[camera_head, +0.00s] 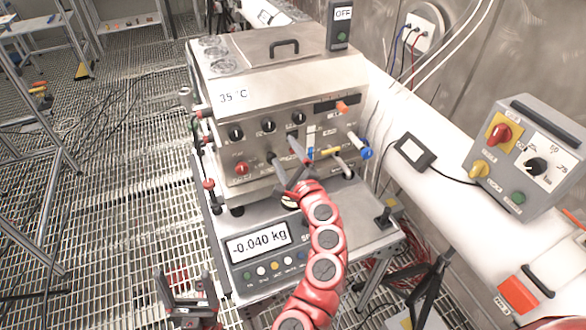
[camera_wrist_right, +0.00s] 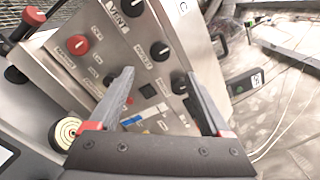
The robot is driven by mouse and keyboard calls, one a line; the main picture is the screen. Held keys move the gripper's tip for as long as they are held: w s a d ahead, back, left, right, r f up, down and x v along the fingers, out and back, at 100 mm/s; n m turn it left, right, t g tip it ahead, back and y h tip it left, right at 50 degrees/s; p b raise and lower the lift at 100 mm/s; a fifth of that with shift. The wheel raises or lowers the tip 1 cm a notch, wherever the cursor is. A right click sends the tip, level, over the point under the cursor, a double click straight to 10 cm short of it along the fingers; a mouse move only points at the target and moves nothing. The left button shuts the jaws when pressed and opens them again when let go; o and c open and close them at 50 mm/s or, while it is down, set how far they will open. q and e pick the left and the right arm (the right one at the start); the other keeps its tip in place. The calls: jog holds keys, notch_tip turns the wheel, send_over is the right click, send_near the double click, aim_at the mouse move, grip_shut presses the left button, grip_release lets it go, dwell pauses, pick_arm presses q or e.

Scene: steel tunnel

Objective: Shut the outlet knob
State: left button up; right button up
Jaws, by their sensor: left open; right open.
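The steel device (camera_head: 285,85), marked 35 °C, stands on a scale and carries several knobs. In the right wrist view, the red knob (camera_wrist_right: 77,44) is left of my right gripper (camera_wrist_right: 160,85), with a black knob (camera_wrist_right: 160,50) beyond the fingers. That gripper is open and empty before the panel. My left gripper (camera_head: 185,285) is open and empty, low left of the scale.
The scale's display (camera_head: 258,243) reads -0.040 kg. A grey control box (camera_head: 530,155) with red and yellow knobs sits on the white pipe (camera_head: 440,165) at right. A black stand (camera_head: 425,285) is below it. Open grating floor (camera_head: 110,200) lies to the left.

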jog(key=v, duration=0.4)
jog(key=shift+s+d+b, duration=0.15)
jog(key=shift+s+b, duration=0.15)
